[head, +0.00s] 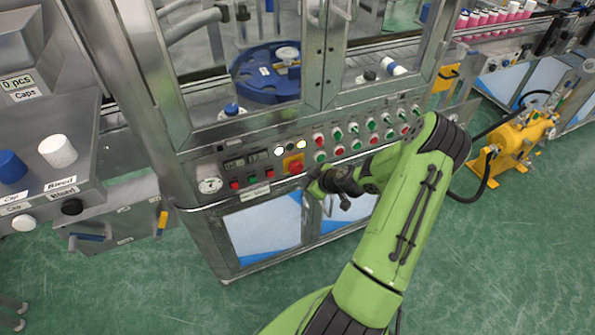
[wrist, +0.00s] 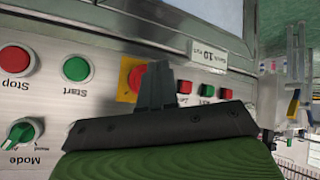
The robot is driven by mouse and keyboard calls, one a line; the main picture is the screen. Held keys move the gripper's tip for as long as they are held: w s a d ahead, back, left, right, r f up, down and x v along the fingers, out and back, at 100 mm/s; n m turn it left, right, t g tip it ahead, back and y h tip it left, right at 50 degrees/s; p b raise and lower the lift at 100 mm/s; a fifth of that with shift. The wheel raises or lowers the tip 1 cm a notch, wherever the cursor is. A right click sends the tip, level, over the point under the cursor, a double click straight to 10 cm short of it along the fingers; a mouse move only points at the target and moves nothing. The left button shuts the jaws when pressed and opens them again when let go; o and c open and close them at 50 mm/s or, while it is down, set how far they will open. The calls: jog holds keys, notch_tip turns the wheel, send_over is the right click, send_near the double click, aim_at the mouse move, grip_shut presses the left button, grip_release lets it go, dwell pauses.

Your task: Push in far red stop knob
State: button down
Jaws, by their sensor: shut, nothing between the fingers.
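The control panel carries several red knobs. A large red knob on a yellow plate (head: 295,165) sits left of centre on the panel; in the wrist view the red knob (wrist: 136,80) is partly hidden behind my fingers. A smaller red button labelled Stop (wrist: 15,60) shows at the left of the wrist view, beside a green Start button (wrist: 76,68). I cannot tell which one is the far stop knob. My gripper (wrist: 157,72) is shut and empty, its fingertips in front of the panel by the yellow plate. In the head view my gripper (head: 318,184) is just below and right of that plate; contact cannot be told.
More red and green buttons and switches fill the panel's right side. A green Mode switch (wrist: 27,132) is at the lower left of the wrist view. A pressure gauge (head: 210,185) is at the panel's left end. A yellow pump (head: 515,140) stands on the floor at right.

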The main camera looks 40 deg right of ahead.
jog(key=s, duration=0.1)
jog(key=s+a+b, duration=0.1)
jog(key=s, duration=0.1)
dwell(0.5)
jog(key=s+a+r+n+g+p, duration=0.1)
jog(key=a+r+g+p, duration=0.25)
jog(key=a+r, duration=1.3)
jog(key=s+a+r+m+p, duration=0.1)
jog(key=s+a+r, duration=0.3)
jog(key=s+r, duration=0.4)
jog(key=s+a+r+m+p, duration=0.1)
jog(key=s+a+r+m, duration=0.3)
jog(key=s+r, duration=0.4)
jog(key=shift+s+a, duration=0.5)
jog(key=shift+a, duration=0.25)
jog(key=shift+r, duration=0.1)
